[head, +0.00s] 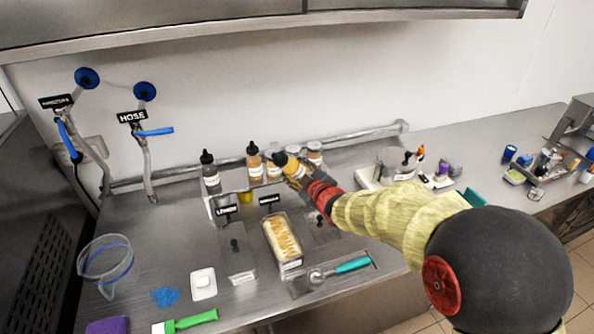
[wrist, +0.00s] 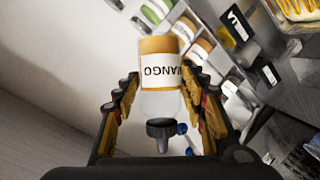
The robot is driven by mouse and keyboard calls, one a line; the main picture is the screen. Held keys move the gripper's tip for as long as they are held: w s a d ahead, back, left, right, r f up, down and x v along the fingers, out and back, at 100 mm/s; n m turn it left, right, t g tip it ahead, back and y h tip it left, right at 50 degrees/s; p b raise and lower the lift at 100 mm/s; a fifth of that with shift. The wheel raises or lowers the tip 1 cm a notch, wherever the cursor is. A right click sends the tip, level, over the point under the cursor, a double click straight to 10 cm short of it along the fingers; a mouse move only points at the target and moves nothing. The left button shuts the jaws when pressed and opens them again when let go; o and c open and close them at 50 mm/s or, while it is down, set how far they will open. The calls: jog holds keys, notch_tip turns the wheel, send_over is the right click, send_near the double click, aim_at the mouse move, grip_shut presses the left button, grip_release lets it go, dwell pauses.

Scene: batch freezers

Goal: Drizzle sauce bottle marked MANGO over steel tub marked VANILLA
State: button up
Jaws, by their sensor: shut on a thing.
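The MANGO sauce bottle (wrist: 160,72) is clear, with an orange band at its far end, a white label and a dark nozzle. My gripper (wrist: 162,92) is shut around its sides. In the head view the bottle (head: 289,166) is at my gripper (head: 303,178), above the back of the counter near the row of bottles. A long steel tub (head: 293,264) stands in front, apart from the bottle, with pale contents and orange streaks on top. Its small black sign is too small to read. The tub's corner also shows in the wrist view (wrist: 279,18).
Other sauce bottles (head: 210,170) stand along the back. Lidded tubs (head: 238,265) flank the streaked tub. A clear jug (head: 106,262), a green-handled tool (head: 190,322) and a teal-handled scoop (head: 352,264) lie around. Hoses (head: 146,155) hang at left.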

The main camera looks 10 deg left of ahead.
jog(key=shift+r+m+g+y+p, duration=0.3)
jog(key=shift+m+p, duration=0.5)
jog(key=shift+p, duration=2.2)
jog(key=shift+r+m+g+y+p, duration=0.1)
jog(key=shift+r+m+g+p, duration=0.45)
jog(key=shift+p, duration=2.45)
jog(key=shift+r+m+g+y+p, duration=0.1)
jog(key=shift+m+g+y+p, duration=0.5)
jog(key=shift+p, duration=1.5)
jog(key=shift+r+m+g+p, duration=0.15)
jog(key=shift+m+p, duration=0.8)
jog(key=shift+p, duration=1.15)
jog(key=s+d, duration=0.3)
jog(key=s, duration=0.3)
jog(key=s+d, duration=0.3)
jog(key=s, duration=0.4)
jog(key=shift+s+d, duration=0.2)
jog(key=shift+d, duration=0.1)
